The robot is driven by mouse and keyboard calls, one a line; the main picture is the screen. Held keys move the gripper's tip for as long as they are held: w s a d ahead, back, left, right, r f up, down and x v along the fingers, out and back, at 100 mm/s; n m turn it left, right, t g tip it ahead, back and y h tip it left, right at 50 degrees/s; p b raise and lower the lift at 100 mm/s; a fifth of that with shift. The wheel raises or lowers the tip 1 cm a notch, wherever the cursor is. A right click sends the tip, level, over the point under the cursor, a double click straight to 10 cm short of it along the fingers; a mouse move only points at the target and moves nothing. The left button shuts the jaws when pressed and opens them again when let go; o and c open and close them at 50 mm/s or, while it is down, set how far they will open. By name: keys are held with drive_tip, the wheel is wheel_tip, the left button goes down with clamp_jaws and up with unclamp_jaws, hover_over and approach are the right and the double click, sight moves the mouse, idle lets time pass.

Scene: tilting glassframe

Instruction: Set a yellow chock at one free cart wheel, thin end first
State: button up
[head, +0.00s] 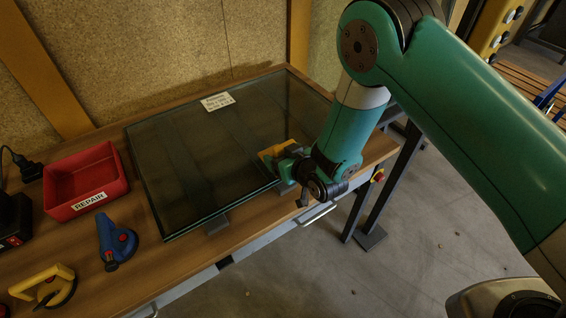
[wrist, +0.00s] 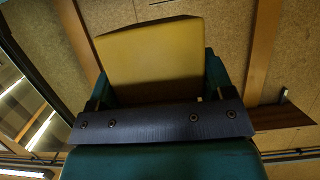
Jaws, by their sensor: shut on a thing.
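A yellow chock (wrist: 153,52) fills the space between the two green fingers of my gripper (wrist: 160,82) in the wrist view. My gripper is shut on it. In the head view, a small part of the yellow chock (head: 275,150) shows beyond my gripper (head: 287,166), over the front right part of the glass pane on the bench. I cannot tell whether the chock touches the glass. Its thin end is not clear from here. No cart wheel is recognisable in either view.
The glass pane (head: 190,150) with a paper label lies on the wooden bench (head: 160,262). A red REPAIR bin (head: 88,180), a blue tool (head: 116,238) and a yellow-handled suction cup (head: 42,284) sit at left. Bare floor (head: 420,215) lies right of the bench.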

drive_tip(key=shift+f, duration=1.8)
drive_tip(key=shift+f, duration=0.2)
drive_tip(key=o, duration=1.2)
drive_tip(key=shift+c, duration=0.2)
